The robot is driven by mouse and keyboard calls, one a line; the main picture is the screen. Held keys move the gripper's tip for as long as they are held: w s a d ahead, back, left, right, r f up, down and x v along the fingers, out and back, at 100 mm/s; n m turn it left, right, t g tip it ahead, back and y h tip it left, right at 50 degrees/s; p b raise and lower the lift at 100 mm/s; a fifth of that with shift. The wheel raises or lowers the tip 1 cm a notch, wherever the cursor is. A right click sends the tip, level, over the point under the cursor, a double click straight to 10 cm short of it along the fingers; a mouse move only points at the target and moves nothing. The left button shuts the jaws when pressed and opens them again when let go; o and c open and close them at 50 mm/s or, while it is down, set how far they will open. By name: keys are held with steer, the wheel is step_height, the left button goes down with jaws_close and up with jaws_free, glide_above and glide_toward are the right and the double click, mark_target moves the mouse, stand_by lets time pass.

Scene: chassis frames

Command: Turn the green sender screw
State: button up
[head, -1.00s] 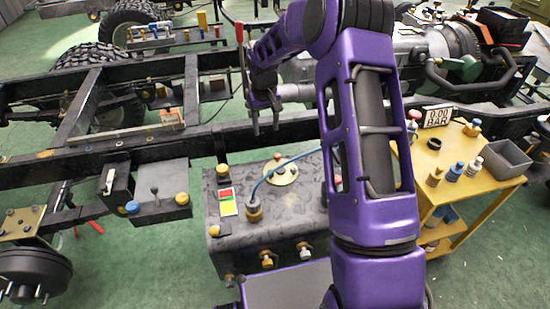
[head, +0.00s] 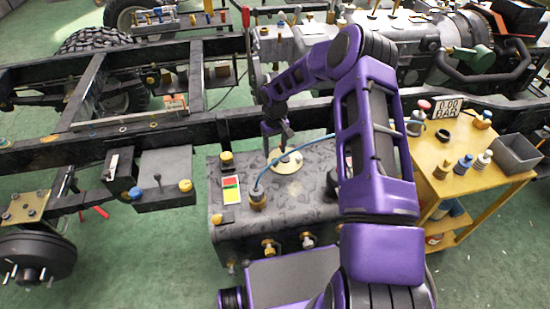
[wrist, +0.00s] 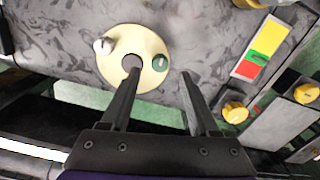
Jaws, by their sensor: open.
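The green sender screw (wrist: 160,62) sits on the right part of a round cream sender plate (wrist: 117,76) on top of the dark tank. In the head view my gripper (head: 277,138) points down at the back edge of the plate (head: 285,165). I cannot make out the screw there.
The black chassis rail (head: 200,126) runs close behind. A yellow cart (head: 440,185) with bottles stands right.

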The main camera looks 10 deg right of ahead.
mark_target(275, 160)
steer(key=shift+f, duration=2.15)
steer(key=shift+c, duration=0.4)
jaws_close()
